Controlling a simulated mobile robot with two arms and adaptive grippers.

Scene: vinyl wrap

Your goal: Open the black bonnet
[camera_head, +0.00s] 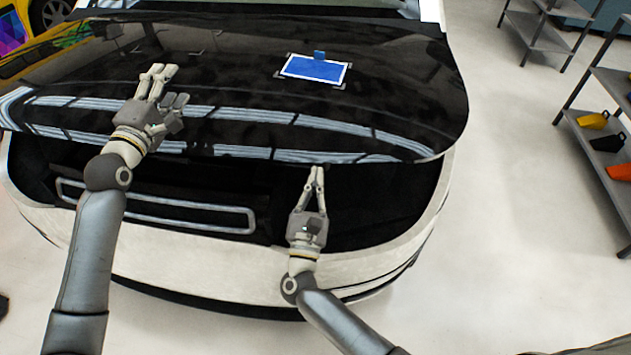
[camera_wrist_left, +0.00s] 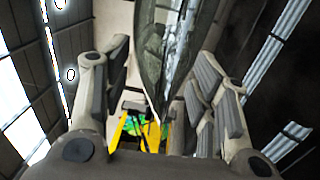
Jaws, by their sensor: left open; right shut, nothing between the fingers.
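The glossy black bonnet (camera_head: 400,75) covers the front of a white car (camera_head: 180,260). Its front edge stands above the bumper, with a dark gap below it. My left gripper (camera_head: 170,84) is open and appears in front of the bonnet's left part in the head view. In the left wrist view, its two fingers (camera_wrist_left: 155,80) are spread, and the bonnet's reflective surface (camera_wrist_left: 262,50) fills the right side. Contact cannot be told. My right gripper (camera_head: 316,171) is shut and empty, its tips close to the bonnet's front edge near the gap; touching cannot be told.
A blue sheet with a white border (camera_head: 315,68) lies on the bonnet, with a small blue block (camera_head: 319,55) at its edge. Metal shelves (camera_head: 590,130) with yellow and orange items stand at the right. A yellow car (camera_head: 45,45) is at the far left. The floor (camera_head: 510,200) between car and shelves is clear.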

